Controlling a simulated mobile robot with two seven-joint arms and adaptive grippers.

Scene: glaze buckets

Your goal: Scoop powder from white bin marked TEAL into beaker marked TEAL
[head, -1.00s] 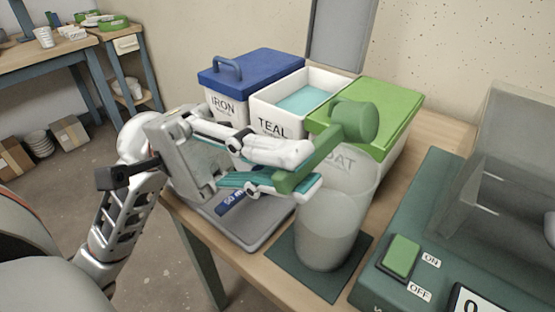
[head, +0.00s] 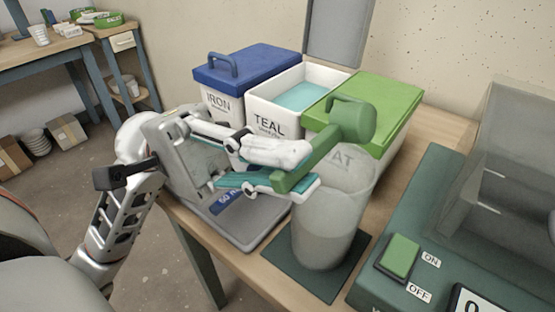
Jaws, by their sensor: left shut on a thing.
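My left gripper (head: 291,168) is shut on the handle of a green scoop (head: 352,120). The scoop's cup is raised above the beaker's rim, in front of the green-lidded bin; I cannot see inside the cup. The clear beaker (head: 327,222) stands upright on a dark green mat (head: 295,277). Its lower part looks greyer, and no marking on it is readable. The white bin marked TEAL (head: 268,128) stands open behind the gripper with teal powder (head: 307,96) inside and its grey lid (head: 338,35) raised. My right gripper is not in view.
A blue-lidded IRON bin (head: 240,75) stands left of TEAL, and a green-lidded bin (head: 385,102) right of it. A green machine (head: 450,215) with ON and OFF labels fills the right.

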